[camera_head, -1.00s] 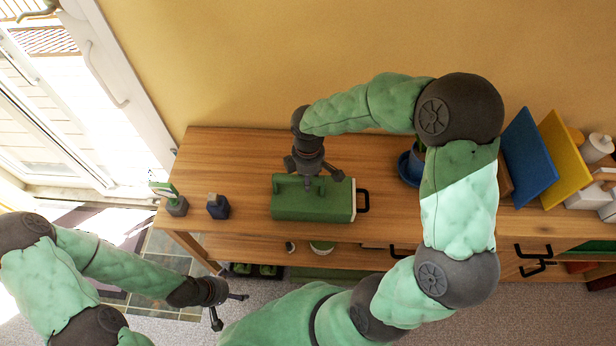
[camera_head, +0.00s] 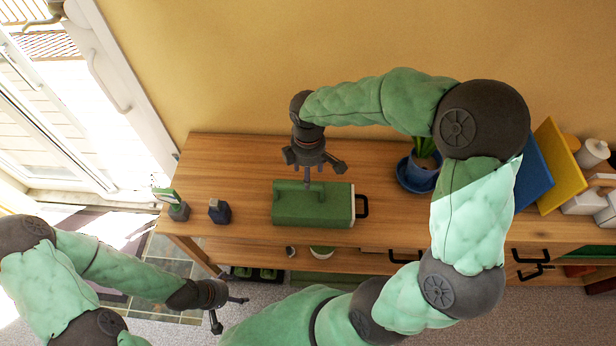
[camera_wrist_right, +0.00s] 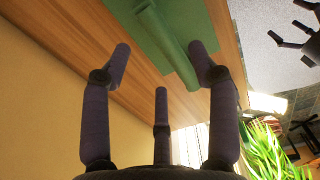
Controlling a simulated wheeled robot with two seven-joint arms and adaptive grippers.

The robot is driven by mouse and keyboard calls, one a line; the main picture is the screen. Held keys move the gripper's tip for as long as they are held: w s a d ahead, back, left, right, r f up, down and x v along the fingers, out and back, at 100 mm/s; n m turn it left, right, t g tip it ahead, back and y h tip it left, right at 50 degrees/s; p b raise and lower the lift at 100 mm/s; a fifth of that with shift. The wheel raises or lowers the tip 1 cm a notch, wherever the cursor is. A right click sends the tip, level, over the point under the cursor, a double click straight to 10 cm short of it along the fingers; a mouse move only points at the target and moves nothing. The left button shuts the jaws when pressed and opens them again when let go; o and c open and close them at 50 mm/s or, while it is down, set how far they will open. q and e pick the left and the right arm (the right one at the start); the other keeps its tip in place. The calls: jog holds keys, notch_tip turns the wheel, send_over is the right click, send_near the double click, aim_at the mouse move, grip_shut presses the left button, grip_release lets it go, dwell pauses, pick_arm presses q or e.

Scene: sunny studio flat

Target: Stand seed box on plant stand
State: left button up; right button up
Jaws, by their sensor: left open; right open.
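The seed box appears to be the green box (camera_head: 312,205) with a bar along its top and a black handle at its right end; it lies on the wooden bench, which may be the plant stand (camera_head: 245,170). My right gripper (camera_head: 312,160) is open and empty, just above and behind the box. The right wrist view shows the green box (camera_wrist_right: 185,65) and its bar beyond my spread right fingers (camera_wrist_right: 160,62). My left gripper (camera_head: 227,305) is open and empty, low in front of the bench's left end.
A potted plant in a blue pot (camera_head: 416,175) stands right of the box, partly behind my right arm. Blue and yellow panels (camera_head: 560,165) and white containers (camera_head: 592,153) crowd the right. Bare wood lies behind the box.

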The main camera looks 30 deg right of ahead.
notch_tip(320, 180, up, 5)
jog(key=shift+r+p, duration=0.2)
jog(key=shift+p, duration=0.25)
jog(key=shift+f, duration=0.1)
